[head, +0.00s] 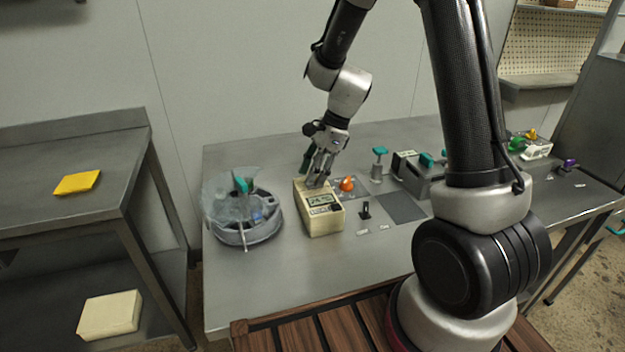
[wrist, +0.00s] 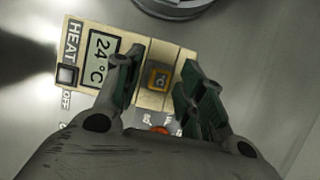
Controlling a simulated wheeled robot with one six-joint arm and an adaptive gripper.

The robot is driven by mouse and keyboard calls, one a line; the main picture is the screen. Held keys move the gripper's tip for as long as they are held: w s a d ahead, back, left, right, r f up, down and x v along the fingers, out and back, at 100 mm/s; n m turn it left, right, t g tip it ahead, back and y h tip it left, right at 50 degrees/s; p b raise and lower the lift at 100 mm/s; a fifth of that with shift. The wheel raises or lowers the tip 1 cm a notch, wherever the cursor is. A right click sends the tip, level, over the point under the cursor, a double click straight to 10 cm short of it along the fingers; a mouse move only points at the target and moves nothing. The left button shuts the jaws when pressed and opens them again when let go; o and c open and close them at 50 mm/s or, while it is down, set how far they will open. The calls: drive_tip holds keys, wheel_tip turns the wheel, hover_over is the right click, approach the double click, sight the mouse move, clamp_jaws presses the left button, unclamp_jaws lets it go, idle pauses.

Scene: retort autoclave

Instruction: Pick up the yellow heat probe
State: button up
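A beige heat unit (head: 319,219) stands on the steel bench, with a display reading about 24 °C and the label HEAT in the wrist view (wrist: 75,42). A small yellow square part with a dark centre (wrist: 159,77) sits on its top; it looks like the heat probe seen from above. My gripper (head: 319,179) is over the back of the unit, pointing down. In the wrist view its two fingers (wrist: 160,73) are apart, one on each side of the yellow part, with gaps showing. The probe is hidden by my gripper in the head view.
A round grey vessel (head: 245,229) with a teal-handled item (head: 241,186) stands left of the unit. An orange knob (head: 347,184), a small black switch (head: 365,210) and a teal-topped post (head: 379,157) stand to the right. A dark mat (head: 402,207) lies clear.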

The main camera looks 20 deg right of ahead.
clamp_jaws()
wheel_tip(320, 180, up, 10)
idle(0.5)
drive_tip(key=shift+f, duration=0.1)
